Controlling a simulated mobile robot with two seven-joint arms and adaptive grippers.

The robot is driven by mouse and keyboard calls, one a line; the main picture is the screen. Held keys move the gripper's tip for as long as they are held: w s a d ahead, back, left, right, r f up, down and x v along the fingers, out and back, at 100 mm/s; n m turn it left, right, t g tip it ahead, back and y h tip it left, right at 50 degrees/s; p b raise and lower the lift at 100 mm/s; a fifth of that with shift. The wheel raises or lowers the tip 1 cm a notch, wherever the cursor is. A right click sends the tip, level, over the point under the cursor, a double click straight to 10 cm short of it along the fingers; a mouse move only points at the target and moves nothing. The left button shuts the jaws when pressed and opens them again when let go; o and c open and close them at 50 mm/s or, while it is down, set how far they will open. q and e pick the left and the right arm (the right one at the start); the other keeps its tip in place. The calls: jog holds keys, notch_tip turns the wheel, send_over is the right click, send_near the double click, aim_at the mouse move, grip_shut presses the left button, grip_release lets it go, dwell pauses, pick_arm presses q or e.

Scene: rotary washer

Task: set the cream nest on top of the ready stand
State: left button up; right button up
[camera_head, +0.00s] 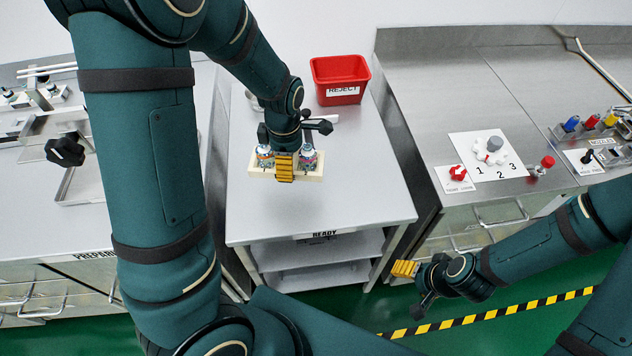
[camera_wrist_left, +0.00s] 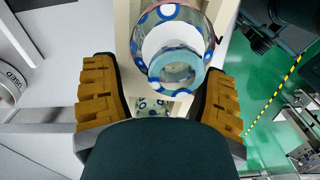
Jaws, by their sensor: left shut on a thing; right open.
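The cream nest (camera_head: 262,173) is a pale block holding two patterned cups, one at each end. My left gripper (camera_head: 285,172) is shut on it at the middle, between the cups. In the left wrist view the yellow fingers (camera_wrist_left: 160,100) flank the cream nest (camera_wrist_left: 126,45), and a blue-dotted cup stands close by. The ready stand (camera_head: 350,190) is a grey table with lower shelves and a READY label on its front edge. The nest is over its top; I cannot tell whether it touches. My right gripper (camera_head: 404,268) is open and empty, low to the right of the stand.
A red REJECT bin (camera_head: 340,80) stands at the back of the stand. A counter with a numbered panel (camera_head: 488,155) and a red knob is on the right. Another counter (camera_head: 60,225) is on the left. The stand's front and right top are clear.

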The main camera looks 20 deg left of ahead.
pick_arm(q)
jog(key=shift+a+f+n, duration=0.25)
jog(key=shift+a+n, duration=0.2)
jog(key=shift+n, duration=0.65)
jog(key=shift+f, duration=0.2)
jog(key=b, duration=0.2)
send_over(289, 190)
jog(key=shift+n, duration=0.3)
notch_tip(289, 190, down, 5)
jog(key=shift+f, duration=0.2)
jog(key=shift+f+b, duration=0.65)
jog(key=shift+f, duration=1.55)
jog(key=shift+r, duration=0.1)
jog(key=o, duration=1.1)
jog(key=shift+o, duration=0.2)
notch_tip(289, 190, up, 12)
jog(key=p, duration=0.3)
jog(key=shift+p, duration=0.35)
